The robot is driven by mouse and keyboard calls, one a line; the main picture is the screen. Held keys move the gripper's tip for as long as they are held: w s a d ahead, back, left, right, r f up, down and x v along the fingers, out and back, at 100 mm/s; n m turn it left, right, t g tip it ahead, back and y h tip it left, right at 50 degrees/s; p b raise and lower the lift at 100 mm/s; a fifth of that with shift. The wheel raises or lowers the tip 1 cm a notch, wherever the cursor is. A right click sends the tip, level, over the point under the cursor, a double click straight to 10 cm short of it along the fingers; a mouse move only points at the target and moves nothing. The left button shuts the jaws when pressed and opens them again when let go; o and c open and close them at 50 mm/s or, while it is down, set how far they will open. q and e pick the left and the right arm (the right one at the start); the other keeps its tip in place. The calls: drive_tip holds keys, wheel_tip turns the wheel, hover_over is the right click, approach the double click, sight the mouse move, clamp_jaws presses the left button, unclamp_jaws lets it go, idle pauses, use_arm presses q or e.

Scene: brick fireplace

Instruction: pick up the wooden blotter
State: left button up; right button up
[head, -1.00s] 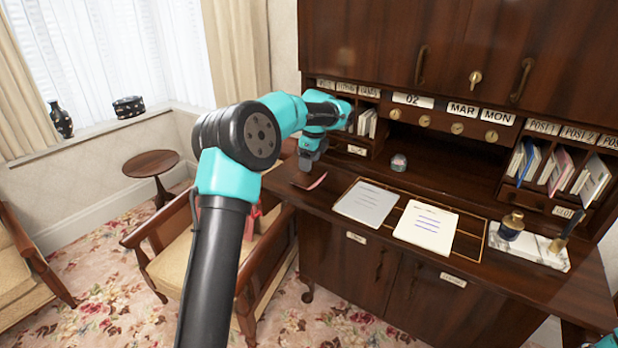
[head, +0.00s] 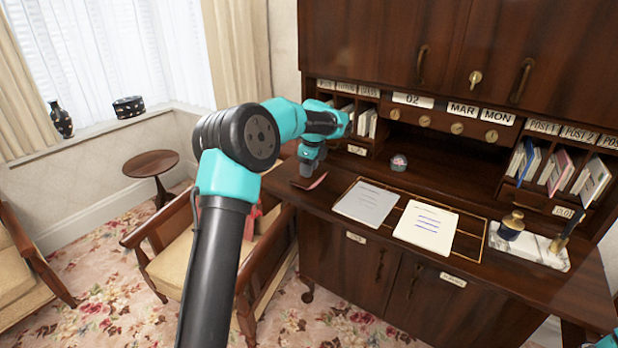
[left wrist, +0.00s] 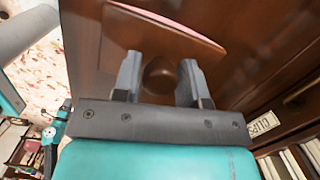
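The wooden blotter (head: 317,182) lies near the left end of the desk's writing surface, its curved pinkish edge showing in the head view. In the left wrist view, its dark round knob (left wrist: 160,74) stands on a brown body with a pink edge. My left gripper (head: 308,172) is right over the blotter and hides part of it. In the left wrist view, the left gripper (left wrist: 160,80) is open, with one finger on each side of the knob and small gaps showing. My right gripper is out of view; only a sliver of that arm shows at the bottom right.
A grey pad (head: 366,203) and a cream sheet with writing (head: 427,226) lie to the right of the blotter. Pigeonholes with letters (head: 366,122) stand behind the gripper. A wooden armchair (head: 190,255) is in front of the desk's left end.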

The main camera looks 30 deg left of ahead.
use_arm(q)
drive_tip(key=c, duration=0.6)
drive_tip(key=shift+r, duration=0.15)
drive_tip(key=shift+r, duration=1.6)
drive_tip(key=s+d+r, duration=0.1)
drive_tip(key=s+d, duration=0.7)
drive_tip(key=s, duration=0.5)
drive_tip(key=shift+s+d+r, duration=0.2)
drive_tip(key=shift+s+r, duration=0.05)
drive_tip(key=shift+s, duration=0.1)
